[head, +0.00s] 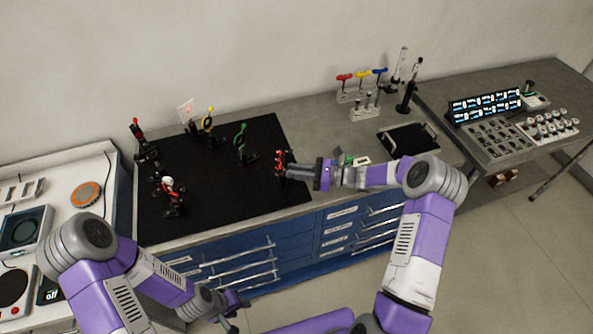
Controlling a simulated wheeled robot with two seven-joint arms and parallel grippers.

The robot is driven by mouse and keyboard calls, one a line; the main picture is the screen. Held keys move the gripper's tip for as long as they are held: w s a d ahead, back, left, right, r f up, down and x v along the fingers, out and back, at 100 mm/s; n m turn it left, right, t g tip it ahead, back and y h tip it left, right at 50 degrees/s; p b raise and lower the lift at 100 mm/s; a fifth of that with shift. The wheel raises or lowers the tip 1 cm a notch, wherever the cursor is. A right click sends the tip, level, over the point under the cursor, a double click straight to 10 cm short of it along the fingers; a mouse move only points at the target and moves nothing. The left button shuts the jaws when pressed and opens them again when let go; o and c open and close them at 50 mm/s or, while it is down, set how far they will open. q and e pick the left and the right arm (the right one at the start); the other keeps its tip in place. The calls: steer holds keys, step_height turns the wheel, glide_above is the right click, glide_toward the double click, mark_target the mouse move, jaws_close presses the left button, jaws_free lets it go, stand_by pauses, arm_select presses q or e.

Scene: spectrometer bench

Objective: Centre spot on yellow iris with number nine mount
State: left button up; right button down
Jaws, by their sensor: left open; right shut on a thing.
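The yellow iris (207,122) stands upright on a post towards the back of the black breadboard (225,190). A white card (186,110) with a small reddish mark stands just behind and left of it. My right gripper (290,168) reaches in from the right and is shut on a dark mount with red knobs (281,158) at the board's right edge. I cannot read any number on the mounts, and the gripper partly hides this one. My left gripper (236,304) is open and low, in front of the blue drawers, away from the board.
A green ring mount (241,138), a red-topped mount (136,128) and a white-and-red mount (171,187) stand on the board. Coloured drivers (362,76) stand in a rack behind; a black tray (407,139) lies right. A control panel (487,105) stands far right.

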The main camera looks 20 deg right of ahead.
steer(key=shift+f+n+b, duration=0.1)
steer(key=shift+n+b, duration=6.8)
steer(key=shift+b, duration=0.7)
steer(key=c, duration=1.1)
jaws_free()
steer(key=shift+s, duration=0.1)
steer(key=shift+o, duration=0.2)
steer(key=shift+d, duration=0.1)
